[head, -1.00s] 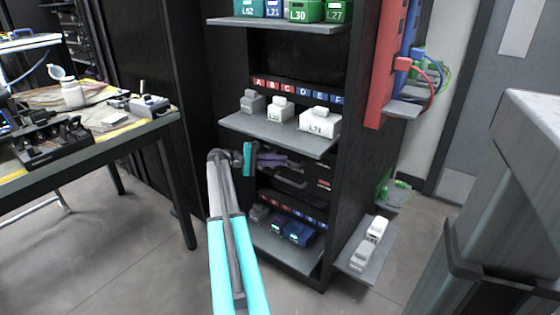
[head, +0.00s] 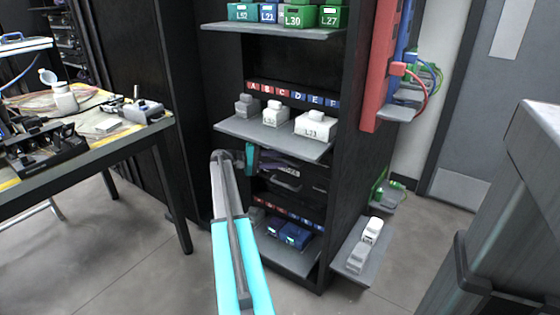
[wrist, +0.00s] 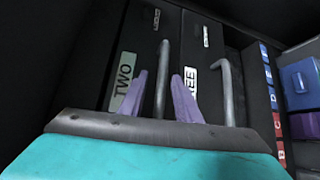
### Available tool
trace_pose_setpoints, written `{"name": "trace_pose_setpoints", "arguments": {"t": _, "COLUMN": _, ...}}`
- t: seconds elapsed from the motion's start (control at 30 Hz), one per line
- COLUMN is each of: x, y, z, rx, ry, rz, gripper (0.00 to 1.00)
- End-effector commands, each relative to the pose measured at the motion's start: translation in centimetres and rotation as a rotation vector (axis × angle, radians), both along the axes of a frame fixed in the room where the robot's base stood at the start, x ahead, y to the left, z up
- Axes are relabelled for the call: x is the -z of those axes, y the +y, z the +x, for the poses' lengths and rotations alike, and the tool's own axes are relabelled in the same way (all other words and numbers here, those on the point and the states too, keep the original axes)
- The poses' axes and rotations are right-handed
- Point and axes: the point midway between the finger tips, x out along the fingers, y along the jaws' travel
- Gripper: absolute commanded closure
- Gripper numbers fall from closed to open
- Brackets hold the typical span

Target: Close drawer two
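Drawer two shows in the wrist view, with its TWO label (wrist: 123,80) on a dark front. A grey bar handle (wrist: 161,75) stands out from that front. My gripper (wrist: 160,73) is open, its two purple fingers on either side of this handle; I cannot tell whether they touch it. Drawer three's label (wrist: 190,82) is partly hidden behind the right finger, with its own handle (wrist: 227,90) to the right. In the head view my gripper (head: 280,165) is at the drawers below the middle shelf, and the drawer fronts are dark and partly hidden. How far drawer two stands out is unclear.
The middle shelf (head: 250,132) with white and grey blocks juts out above the gripper. Blue boxes (head: 295,235) sit on a lower shelf. A side shelf (head: 352,262) sticks out at right. A work table (head: 90,150) stands at left, with open floor before the rack.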

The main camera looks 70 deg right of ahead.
Motion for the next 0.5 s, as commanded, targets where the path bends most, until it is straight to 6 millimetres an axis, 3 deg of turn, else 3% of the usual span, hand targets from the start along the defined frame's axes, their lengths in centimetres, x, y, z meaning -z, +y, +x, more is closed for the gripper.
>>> {"name": "trace_pose_setpoints", "arguments": {"t": 0.27, "x": 0.0, "y": 0.3, "z": 0.4, "rx": 0.000, "ry": 0.000, "rz": 0.001, "gripper": 0.70}}
{"name": "trace_pose_setpoints", "arguments": {"t": 0.5, "x": -0.4, "y": 1.5, "z": 2.2, "rx": -0.003, "ry": 0.000, "rz": 0.002, "gripper": 0.70}}
